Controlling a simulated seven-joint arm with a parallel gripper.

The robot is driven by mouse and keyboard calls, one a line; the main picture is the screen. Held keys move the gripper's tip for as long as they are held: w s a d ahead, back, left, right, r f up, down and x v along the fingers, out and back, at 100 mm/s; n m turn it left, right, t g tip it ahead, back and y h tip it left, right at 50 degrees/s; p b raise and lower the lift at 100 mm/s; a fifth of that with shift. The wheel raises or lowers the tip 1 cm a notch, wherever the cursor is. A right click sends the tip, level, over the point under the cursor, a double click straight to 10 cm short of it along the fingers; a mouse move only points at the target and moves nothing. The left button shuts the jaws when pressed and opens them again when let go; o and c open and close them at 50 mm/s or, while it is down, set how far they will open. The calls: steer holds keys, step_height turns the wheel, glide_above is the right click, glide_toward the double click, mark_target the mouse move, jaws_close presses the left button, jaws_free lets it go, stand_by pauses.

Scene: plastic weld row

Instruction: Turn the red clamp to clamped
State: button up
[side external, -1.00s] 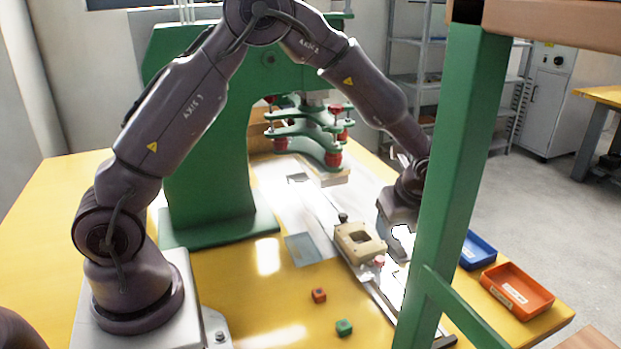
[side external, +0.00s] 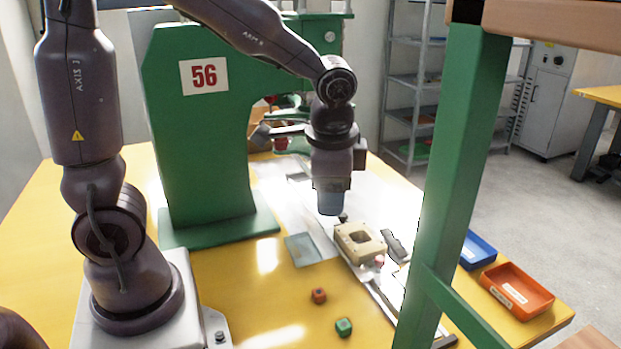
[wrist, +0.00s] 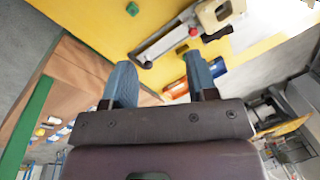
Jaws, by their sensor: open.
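A beige block fixture (side external: 360,244) with a square opening sits on the metal rail on the table. It also shows in the wrist view (wrist: 217,14). A red-pink knob (side external: 379,261), which looks like the red clamp, is at its near right corner. The red knob shows in the wrist view (wrist: 193,31) too. A dark flat piece (side external: 396,246) lies right of the fixture; whether it belongs to the clamp I cannot tell. My gripper (side external: 329,208) points down, above and left of the fixture, touching nothing. In the wrist view my gripper (wrist: 161,76) has its blue-grey fingers apart and empty.
An orange tray (side external: 517,291) and a blue tray (side external: 477,250) stand to the right. A red cube (side external: 319,295) and a green cube (side external: 344,327) lie in front. A green press (side external: 205,150) stands behind. A green post (side external: 455,180) partly blocks the side view.

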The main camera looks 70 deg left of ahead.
steer(key=s+r+n, duration=0.2)
steer(key=s, duration=0.1)
steer(key=shift+s+d+r+t+h, duration=0.1)
steer(key=shift+r+t+h, duration=0.1)
steer(key=shift+t+h, duration=0.2)
steer(key=s+r+n+t+h, duration=0.1)
steer(key=s+r+n+t, duration=0.2)
steer(key=s, duration=0.4)
step_height(320, 180, up, 3)
steer(key=shift+f+t, duration=0.1)
steer(key=shift+t, duration=0.4)
stand_by(1.1)
